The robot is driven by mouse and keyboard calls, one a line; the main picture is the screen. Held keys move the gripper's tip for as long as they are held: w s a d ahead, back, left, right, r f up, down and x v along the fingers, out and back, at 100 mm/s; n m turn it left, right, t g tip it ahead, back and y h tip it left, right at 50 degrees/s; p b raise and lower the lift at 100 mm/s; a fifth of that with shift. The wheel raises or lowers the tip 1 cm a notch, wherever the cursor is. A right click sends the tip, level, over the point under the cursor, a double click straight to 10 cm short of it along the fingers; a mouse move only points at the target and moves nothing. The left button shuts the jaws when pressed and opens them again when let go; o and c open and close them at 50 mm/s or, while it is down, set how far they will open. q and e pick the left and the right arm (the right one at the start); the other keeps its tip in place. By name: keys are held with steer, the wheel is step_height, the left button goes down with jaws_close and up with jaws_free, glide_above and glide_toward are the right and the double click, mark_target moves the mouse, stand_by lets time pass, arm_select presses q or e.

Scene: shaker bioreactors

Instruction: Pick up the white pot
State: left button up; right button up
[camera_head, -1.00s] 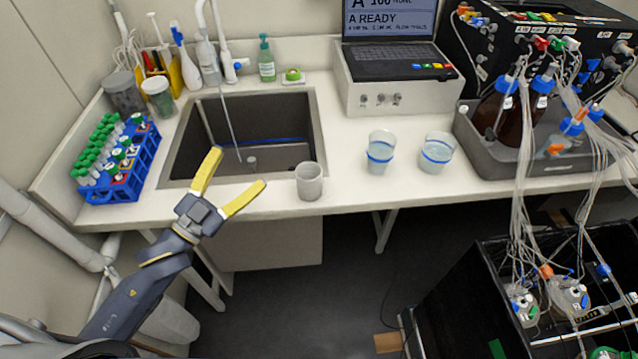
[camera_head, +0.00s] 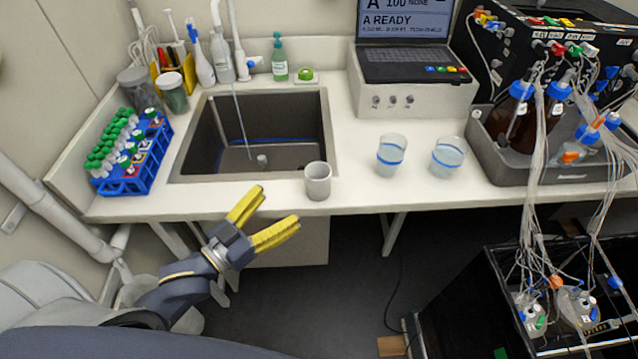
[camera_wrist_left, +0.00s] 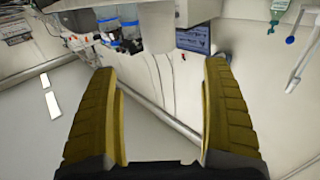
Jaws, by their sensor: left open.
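The white pot (camera_head: 317,182), a small pale cup, stands upright on the white counter near its front edge, right of the sink's front corner. My left gripper (camera_head: 279,206) is open and empty, in front of the counter edge, to the lower left of the pot and apart from it. Its yellow fingers point up and to the right. In the left wrist view, the open fingers (camera_wrist_left: 162,80) have nothing between them, and I cannot make out the pot there. My right gripper is not in view.
The sink (camera_head: 255,170) lies behind and left of the pot. Two blue-banded beakers (camera_head: 391,157) (camera_head: 447,158) stand to its right. A blue tube rack (camera_head: 130,180) is at the left. The counter around the pot is clear.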

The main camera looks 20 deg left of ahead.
mark_target(310, 179)
arm_select(q)
steer(key=shift+x, duration=6.9)
steer(key=shift+c, duration=0.3)
steer(key=c, duration=1.1)
steer(key=shift+r, duration=0.2)
